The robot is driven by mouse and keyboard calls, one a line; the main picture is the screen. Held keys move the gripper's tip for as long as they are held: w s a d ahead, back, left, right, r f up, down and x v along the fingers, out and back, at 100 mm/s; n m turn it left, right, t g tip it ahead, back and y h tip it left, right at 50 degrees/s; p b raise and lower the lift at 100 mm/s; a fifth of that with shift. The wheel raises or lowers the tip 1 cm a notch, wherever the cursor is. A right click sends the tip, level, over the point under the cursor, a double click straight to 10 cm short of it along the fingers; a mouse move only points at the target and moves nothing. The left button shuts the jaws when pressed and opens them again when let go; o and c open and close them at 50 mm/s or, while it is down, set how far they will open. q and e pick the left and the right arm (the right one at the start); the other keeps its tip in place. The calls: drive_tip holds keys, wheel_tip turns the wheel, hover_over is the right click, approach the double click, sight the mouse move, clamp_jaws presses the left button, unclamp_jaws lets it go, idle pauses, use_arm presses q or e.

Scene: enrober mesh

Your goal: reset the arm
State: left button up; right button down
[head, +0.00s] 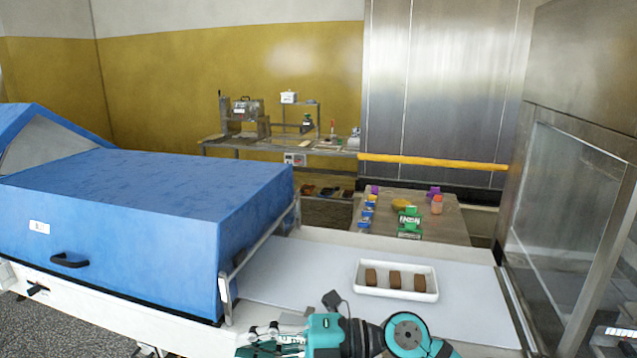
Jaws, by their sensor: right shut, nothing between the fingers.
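My right gripper (258,340) shows at the bottom edge of the head view, with my teal and black arm coming in from the right. It is shut and empty, held in front of the blue machine's near right corner, left of the white tray (432,290). It seems apart from the tray. My left gripper is out of view.
The white tray holds three brown blocks (394,280) on a pale belt (460,265). A blue machine cover (120,215) with a metal rail fills the left. A glass-panelled frame (570,200) stands at right. Behind is a table (455,230) with coloured items.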

drive_tip(key=w+d+r+m+t+y, duration=0.3)
drive_tip(key=d+r+m+t, duration=0.25)
drive_tip(key=m+t, duration=0.5)
drive_tip(key=w+d+f+m+t+h, duration=0.4)
drive_tip(key=d+m+t+h, duration=0.6)
drive_tip(key=m, duration=0.4)
drive_tip(key=s+d+f+m+g+h, duration=0.2)
drive_tip(key=d+f+m+h, duration=0.25)
drive_tip(key=f, duration=0.35)
drive_tip(key=s+d+f+m+g+h, duration=0.2)
drive_tip(key=d+f+m+g+h, duration=0.1)
drive_tip(key=d+f+h, duration=0.4)
drive_tip(key=s+d+f+m+g, duration=0.1)
drive_tip(key=s+f+g, duration=0.6)
drive_tip(key=s, duration=0.4)
drive_tip(key=s+d+f+g, duration=0.2)
drive_tip(key=s+f+g, duration=0.2)
drive_tip(key=s+f, duration=0.65)
drive_tip(key=s+f+g, duration=0.1)
drive_tip(key=s+f, duration=0.1)
drive_tip(key=f, duration=1.1)
drive_tip(key=s+f+g, duration=0.1)
drive_tip(key=s+f, duration=0.1)
drive_tip(key=f, duration=1.2)
drive_tip(key=s+d+f+g, duration=0.1)
drive_tip(key=s+d+f, duration=0.1)
drive_tip(key=s+f, duration=1.1)
drive_tip(key=s, duration=0.2)
drive_tip(key=shift+s+d+f+y, duration=0.35)
drive_tip(key=shift+d+f, duration=0.05)
